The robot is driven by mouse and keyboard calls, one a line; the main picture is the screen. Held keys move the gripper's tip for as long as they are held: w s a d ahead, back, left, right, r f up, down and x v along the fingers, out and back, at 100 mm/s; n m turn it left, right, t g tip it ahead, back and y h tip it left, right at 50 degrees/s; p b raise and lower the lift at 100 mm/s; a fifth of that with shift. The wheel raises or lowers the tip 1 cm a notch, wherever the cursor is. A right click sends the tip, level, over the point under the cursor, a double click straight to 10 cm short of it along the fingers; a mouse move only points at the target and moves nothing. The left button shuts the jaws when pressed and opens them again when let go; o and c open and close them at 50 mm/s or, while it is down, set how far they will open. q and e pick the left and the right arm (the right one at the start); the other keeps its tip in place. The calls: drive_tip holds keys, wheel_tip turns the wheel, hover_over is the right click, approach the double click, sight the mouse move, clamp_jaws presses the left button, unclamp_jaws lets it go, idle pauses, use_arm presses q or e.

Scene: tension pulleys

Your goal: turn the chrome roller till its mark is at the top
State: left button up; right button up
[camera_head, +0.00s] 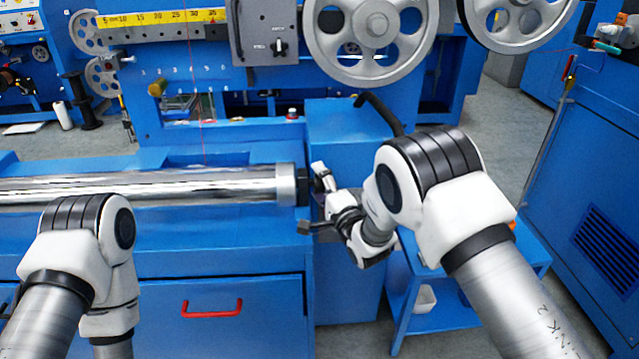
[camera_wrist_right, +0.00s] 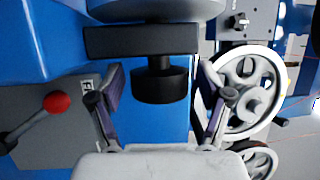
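The chrome roller (camera_head: 150,188) lies level across the blue machine at the left in the head view, with a grey collar (camera_head: 285,184) at its right end. No mark can be made out on it. In the right wrist view a black knob (camera_wrist_right: 160,86) sticks out below a dark block (camera_wrist_right: 140,41). My right gripper (camera_head: 312,198) is at the roller's right end. Its fingers stand apart on both sides of the knob, with gaps visible, in the right wrist view (camera_wrist_right: 159,90). My left gripper is out of view; only its arm shows.
A red-knobbed lever (camera_wrist_right: 55,102) is at the left in the right wrist view. Large grey pulleys (camera_head: 370,32) hang above the machine. A black curved handle (camera_head: 380,112) is behind my right arm. A red drawer handle (camera_head: 212,309) is below the roller.

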drive_tip(key=c, duration=1)
drive_tip(key=shift+o, duration=0.2)
drive_tip(key=shift+d, duration=0.1)
drive_tip(key=o, duration=1.2)
drive_tip(key=shift+d, duration=0.1)
drive_tip(key=v, duration=1.2)
drive_tip(key=shift+f, duration=0.1)
